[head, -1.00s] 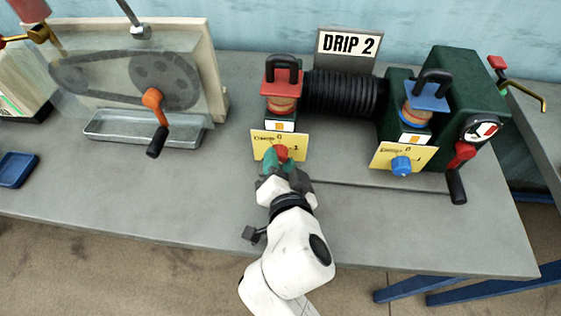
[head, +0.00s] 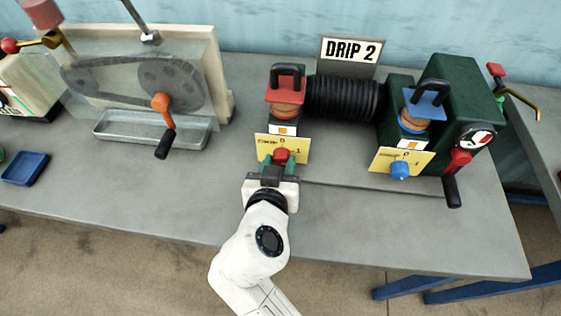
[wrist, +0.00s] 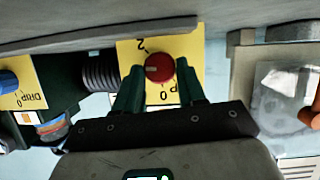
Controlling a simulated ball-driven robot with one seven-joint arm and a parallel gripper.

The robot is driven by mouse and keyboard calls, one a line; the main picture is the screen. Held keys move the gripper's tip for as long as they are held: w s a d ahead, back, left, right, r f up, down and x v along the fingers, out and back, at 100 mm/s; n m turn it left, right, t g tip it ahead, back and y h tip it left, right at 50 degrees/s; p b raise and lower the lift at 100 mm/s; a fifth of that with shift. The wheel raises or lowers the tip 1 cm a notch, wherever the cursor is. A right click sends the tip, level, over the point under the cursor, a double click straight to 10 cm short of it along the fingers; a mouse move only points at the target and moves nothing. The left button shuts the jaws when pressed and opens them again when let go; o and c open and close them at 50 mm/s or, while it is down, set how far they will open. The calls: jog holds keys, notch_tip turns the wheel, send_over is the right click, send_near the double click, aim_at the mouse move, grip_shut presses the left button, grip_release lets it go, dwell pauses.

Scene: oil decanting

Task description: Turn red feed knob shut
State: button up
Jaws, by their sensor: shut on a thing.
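The red feed knob (head: 281,157) sits on the front of a yellow dial plate (head: 297,146) below the red-topped oiler (head: 286,93). In the wrist view the knob (wrist: 159,68) shows its round face, with a pale pointer line towards the picture's left. The plate (wrist: 186,45) carries a 2 and a 0 and appears turned over there. My gripper (head: 278,165) is shut on the red knob, with one green finger on either side of it. The fingers partly hide the plate's lower part.
A blue knob (head: 399,170) on a second yellow plate stands to the right, beside a red-and-black crank handle (head: 455,178). A black ribbed cylinder (head: 343,96) lies between the oilers. An orange crank (head: 163,120) and metal tray (head: 110,127) are left. The bench front is clear.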

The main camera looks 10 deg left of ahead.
jog(key=shift+a+n+h, duration=0.15)
jog(key=shift+n+h, duration=0.65)
jog(key=shift+n, duration=0.4)
jog(key=o, duration=0.8)
jog(key=v, duration=1)
jog(key=shift+s+a, duration=0.15)
jog(key=shift+s, duration=0.2)
